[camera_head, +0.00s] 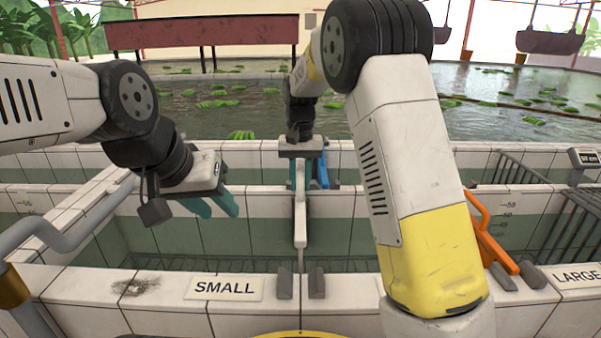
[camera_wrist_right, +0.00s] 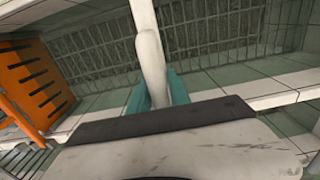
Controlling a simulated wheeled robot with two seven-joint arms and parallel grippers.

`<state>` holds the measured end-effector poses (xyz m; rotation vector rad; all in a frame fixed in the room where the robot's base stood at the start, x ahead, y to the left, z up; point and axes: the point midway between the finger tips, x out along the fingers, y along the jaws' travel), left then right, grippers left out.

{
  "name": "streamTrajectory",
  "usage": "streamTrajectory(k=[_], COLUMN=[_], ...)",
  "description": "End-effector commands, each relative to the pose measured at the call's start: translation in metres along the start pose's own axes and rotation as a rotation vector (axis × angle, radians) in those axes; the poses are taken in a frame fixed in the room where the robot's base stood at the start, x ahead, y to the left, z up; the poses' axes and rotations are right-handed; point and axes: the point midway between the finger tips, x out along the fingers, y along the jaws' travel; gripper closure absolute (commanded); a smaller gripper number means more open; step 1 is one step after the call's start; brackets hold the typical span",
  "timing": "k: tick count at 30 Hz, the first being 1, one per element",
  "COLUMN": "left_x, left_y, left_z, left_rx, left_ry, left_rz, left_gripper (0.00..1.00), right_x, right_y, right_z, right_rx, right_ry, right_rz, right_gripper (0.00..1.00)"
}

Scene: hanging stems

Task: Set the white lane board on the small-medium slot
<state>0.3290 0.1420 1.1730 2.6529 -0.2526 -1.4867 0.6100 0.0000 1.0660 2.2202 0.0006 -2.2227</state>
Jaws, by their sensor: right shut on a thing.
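The white lane board (camera_head: 300,222) shows nearly edge-on in the head view, above the water channel. My right gripper (camera_head: 305,172) is shut on its top part. In the right wrist view the white board (camera_wrist_right: 150,55) passes between the teal fingers (camera_wrist_right: 156,92). Two grey slot brackets (camera_head: 285,286) (camera_head: 316,284) stand on the near wall, right of the SMALL label (camera_head: 224,288). The board lines up with the gap between them; whether it is seated I cannot tell. My left gripper (camera_head: 212,204) is open and empty, left of the board.
An orange slatted board (camera_head: 490,240) stands at the right, also in the wrist view (camera_wrist_right: 32,82), near more grey brackets and the LARGE label (camera_head: 578,277). A grey pipe rail (camera_head: 62,238) is at the left. Metal grating lies in the channel. A pond with green bunches lies behind.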

Motion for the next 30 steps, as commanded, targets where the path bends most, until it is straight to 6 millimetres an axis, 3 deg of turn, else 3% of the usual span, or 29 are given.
streamTrajectory(k=[30], left_x=[0.000], left_y=[0.000], left_z=[0.000], left_rx=[0.000], left_ry=[0.000], left_rz=[0.000], left_gripper=[0.64], right_x=[0.083], right_y=[0.000], right_z=[0.000], right_rx=[0.000], right_ry=[0.001], right_rz=[0.000], right_gripper=[1.00])
